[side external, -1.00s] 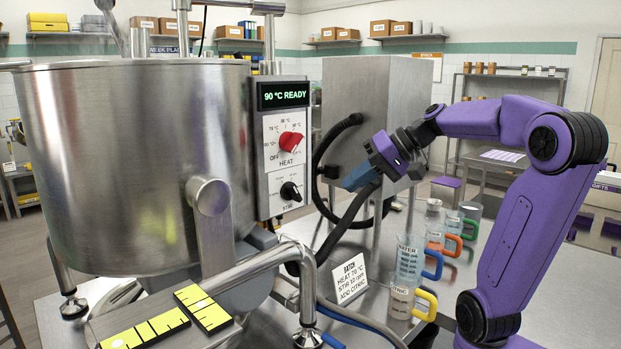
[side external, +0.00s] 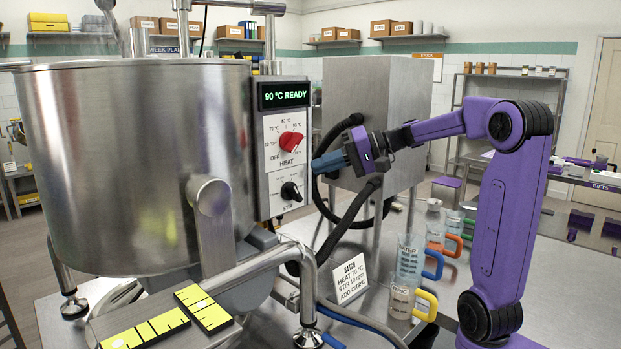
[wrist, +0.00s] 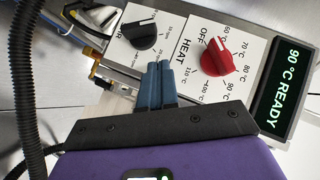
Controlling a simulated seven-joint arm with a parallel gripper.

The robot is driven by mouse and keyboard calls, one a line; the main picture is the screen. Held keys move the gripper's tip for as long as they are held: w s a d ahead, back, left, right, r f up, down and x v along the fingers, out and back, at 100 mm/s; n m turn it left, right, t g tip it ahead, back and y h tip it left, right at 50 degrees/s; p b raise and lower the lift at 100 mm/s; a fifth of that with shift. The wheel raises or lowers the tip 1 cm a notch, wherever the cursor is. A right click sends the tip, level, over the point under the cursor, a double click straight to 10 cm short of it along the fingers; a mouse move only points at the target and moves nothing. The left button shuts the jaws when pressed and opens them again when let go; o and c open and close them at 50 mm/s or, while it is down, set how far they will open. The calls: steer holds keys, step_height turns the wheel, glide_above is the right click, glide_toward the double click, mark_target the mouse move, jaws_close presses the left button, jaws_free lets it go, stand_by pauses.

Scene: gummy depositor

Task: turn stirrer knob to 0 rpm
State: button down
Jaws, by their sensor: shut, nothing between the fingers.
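The black stirrer knob (side external: 291,192) sits on the lower plate of the control panel on the steel kettle (side external: 130,160). The display (side external: 284,95) reads 90 °C READY. My gripper (side external: 314,166) has its blue fingers shut and empty, pointing at the panel. In the wrist view the fingertips (wrist: 160,66) lie between the two knobs and appear apart from both.
A steel cabinet (side external: 375,110) stands behind my gripper, with a thick black hose (side external: 335,228) near it. A batch card (side external: 350,279) and several cups with coloured handles, including a water cup (side external: 409,258), stand on the table. A steel pipe (side external: 262,262) runs in front.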

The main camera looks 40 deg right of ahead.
mark_target(288, 185)
steer(key=shift+w+a+f, duration=0.1)
steer(key=shift+a+f, duration=0.25)
steer(key=shift+a, duration=0.3)
steer(key=shift+w+a+f, duration=0.1)
steer(key=shift+a+f, duration=0.3)
steer(key=shift+a, duration=0.25)
steer(key=shift+w+a+f, duration=0.1)
steer(key=shift+a+f, duration=0.25)
steer(key=shift+a, duration=0.3)
steer(key=shift+a+r+n+h, duration=0.2)
steer(key=shift+a+n+h, duration=0.35)
steer(key=shift+h, duration=0.25)
steer(key=a+n+h, duration=0.1)
steer(key=n+h, duration=0.1)
steer(key=h, duration=0.1)
steer(key=a+n+g+h, duration=0.1)
steer(key=h, duration=0.1)
steer(key=shift+a+f, duration=0.1)
steer(key=shift+a, duration=0.2)
steer(key=shift+a+f, duration=0.15)
steer(key=shift+a, duration=0.15)
steer(key=shift+d, duration=0.1)
